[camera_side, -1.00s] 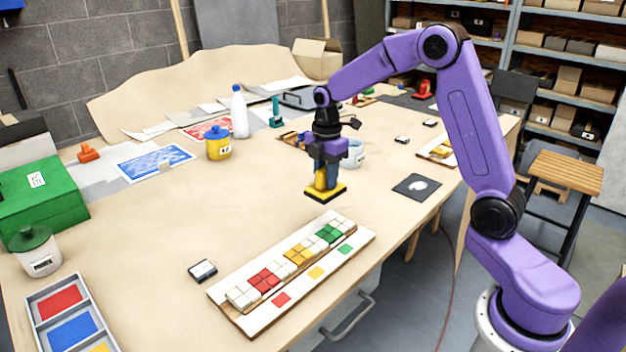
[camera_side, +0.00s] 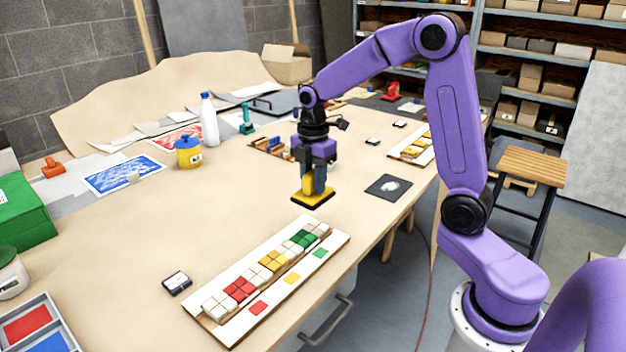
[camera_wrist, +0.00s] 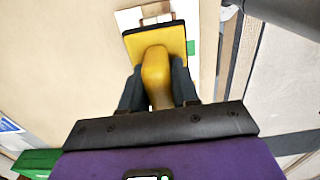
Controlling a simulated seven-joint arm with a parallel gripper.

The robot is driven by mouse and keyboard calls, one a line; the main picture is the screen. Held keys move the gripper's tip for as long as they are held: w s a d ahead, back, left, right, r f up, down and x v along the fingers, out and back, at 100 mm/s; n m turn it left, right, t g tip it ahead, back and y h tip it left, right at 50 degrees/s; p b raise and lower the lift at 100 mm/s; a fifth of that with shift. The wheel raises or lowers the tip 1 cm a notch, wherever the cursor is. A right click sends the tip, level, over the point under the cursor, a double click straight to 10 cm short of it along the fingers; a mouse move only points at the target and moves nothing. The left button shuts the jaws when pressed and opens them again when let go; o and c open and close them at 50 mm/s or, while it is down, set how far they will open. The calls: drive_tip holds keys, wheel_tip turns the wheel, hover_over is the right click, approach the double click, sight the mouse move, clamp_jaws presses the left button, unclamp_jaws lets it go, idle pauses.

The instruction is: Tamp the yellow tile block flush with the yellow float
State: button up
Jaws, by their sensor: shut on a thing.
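The yellow float (camera_side: 313,197) has a flat yellow plate with a dark underside and a thick yellow handle. My gripper (camera_side: 314,178) is shut on that handle and holds the float level above the table, behind the green end of the tile panel. In the wrist view the float (camera_wrist: 172,42) extends ahead of my gripper (camera_wrist: 158,90), with a finger on each side of the handle. The yellow tile block (camera_side: 273,262) sits mid-row on the white panel (camera_side: 224,334), between white tiles. The float is apart from it. Whether the block stands proud is too small to tell.
A red tile block (camera_side: 240,289) and a green one (camera_side: 304,238) sit in the same row. Colour swatches line the panel's front strip. A dark square pad (camera_side: 389,188) lies right of the float. A small dark box (camera_side: 177,283) lies left of the panel.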

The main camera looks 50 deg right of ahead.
drive_tip(key=a+f, duration=0.2)
drive_tip(key=a, duration=1.2)
drive_tip(key=shift+a+f, duration=0.2)
drive_tip(key=shift+f, duration=2.75)
drive_tip(key=shift+s+f, duration=0.1)
drive_tip(key=shift+f, duration=0.75)
drive_tip(key=shift+r, duration=0.1)
wheel_tip(320, 180, up, 7)
idle(0.4)
idle(0.4)
